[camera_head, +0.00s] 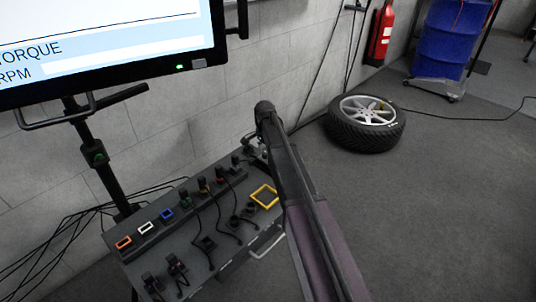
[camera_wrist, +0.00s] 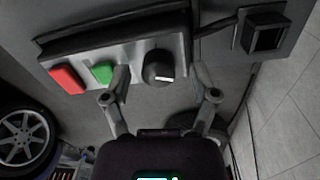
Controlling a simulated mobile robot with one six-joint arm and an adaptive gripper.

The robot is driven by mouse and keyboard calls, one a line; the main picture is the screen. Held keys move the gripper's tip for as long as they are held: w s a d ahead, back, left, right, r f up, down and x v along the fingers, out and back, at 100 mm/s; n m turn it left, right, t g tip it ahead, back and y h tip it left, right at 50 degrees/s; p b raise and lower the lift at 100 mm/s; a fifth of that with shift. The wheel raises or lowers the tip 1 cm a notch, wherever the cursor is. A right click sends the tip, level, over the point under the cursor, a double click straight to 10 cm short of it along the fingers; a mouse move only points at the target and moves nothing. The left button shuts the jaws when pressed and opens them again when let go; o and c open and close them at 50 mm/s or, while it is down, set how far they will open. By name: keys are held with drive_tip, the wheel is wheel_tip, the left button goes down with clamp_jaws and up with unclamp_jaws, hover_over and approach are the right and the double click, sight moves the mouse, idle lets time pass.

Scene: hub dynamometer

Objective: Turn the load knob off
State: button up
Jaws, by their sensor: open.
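The load knob (camera_wrist: 157,67) appears in the wrist view as a round black knob with a short white mark on its lower right. It sits on a light grey control box (camera_wrist: 130,45), to the right of a green button (camera_wrist: 103,73) and a red button (camera_wrist: 67,79). My gripper (camera_wrist: 160,72) is open, with one finger on each side of the knob in the picture. I see gaps between the knob and both fingers; the exact depth is hard to tell. In the head view my gripper (camera_head: 250,148) is at the panel's far end, and my arm hides the knob.
A dark sloped panel (camera_head: 150,262) carries cabled plugs and coloured frames. A black square socket (camera_wrist: 265,33) is right of the box. A monitor (camera_head: 110,50) stands at the upper left. A tyre (camera_head: 352,135) lies on the floor.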

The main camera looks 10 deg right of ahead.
clamp_jaws()
drive_tip(key=shift+d, duration=0.35)
drive_tip(key=shift+a, duration=0.3)
